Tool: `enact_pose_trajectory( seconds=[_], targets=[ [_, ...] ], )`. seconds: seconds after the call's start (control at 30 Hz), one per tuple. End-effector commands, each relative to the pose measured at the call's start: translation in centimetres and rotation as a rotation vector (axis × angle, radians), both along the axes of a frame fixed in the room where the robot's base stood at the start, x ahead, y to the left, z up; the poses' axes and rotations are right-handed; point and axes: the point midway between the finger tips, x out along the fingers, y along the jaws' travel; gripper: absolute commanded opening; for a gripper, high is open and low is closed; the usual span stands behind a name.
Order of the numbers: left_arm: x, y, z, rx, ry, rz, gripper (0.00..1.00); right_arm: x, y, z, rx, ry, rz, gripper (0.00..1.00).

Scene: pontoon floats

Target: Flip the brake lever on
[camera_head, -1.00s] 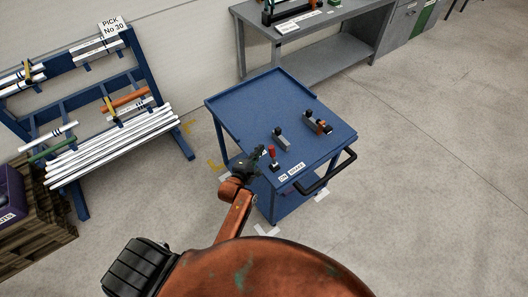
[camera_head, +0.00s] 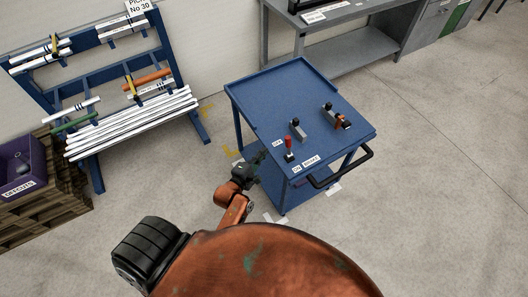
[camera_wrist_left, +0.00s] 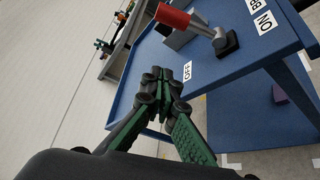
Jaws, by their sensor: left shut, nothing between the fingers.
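The brake lever (camera_head: 288,144) has a red handle on a black base, near the front left edge of the blue cart top (camera_head: 262,93). In the left wrist view the red handle (camera_wrist_left: 172,15) sits on a grey shaft that tilts away from the ON label (camera_wrist_left: 265,22). The OFF label (camera_wrist_left: 187,70) is on the other side of the base. My left gripper (camera_head: 263,155) has green and black fingers. It is shut and empty, just off the cart's left edge, apart from the lever. Its fingertips (camera_wrist_left: 164,76) show below the lever in the wrist view. My right gripper is not visible.
Two grey clamp-like fixtures (camera_head: 297,130) (camera_head: 331,114) stand on the cart beyond the lever. A black push handle (camera_head: 345,171) sticks out at the cart's front. A blue rack with white tubes (camera_head: 130,125) stands left, and a grey workbench (camera_head: 350,45) behind. Floor between rack and cart is open.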

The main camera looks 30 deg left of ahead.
Motion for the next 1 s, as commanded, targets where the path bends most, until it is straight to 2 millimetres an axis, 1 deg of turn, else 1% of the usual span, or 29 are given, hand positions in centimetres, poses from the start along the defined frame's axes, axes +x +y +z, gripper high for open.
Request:
enact_pose_trajectory(
  seconds=[0.13,0.27,0.5,0.8,1.0],
  targets=[
    [0.4,0.1,0.0,0.009,-0.015,-0.017,0.00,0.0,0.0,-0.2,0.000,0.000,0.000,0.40],
    [1.3,0.2,-0.1,0.023,-0.051,-0.063,0.00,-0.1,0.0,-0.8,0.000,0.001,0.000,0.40],
    [2.9,0.8,-0.5,0.041,-0.130,-0.199,0.00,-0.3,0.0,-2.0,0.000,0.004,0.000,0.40],
    [3.2,2.6,-1.1,0.043,-0.167,-0.339,0.00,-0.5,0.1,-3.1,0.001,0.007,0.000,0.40],
    [3.2,3.2,-1.1,0.040,-0.169,-0.372,0.00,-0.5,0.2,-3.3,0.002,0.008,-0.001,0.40]
  ],
)
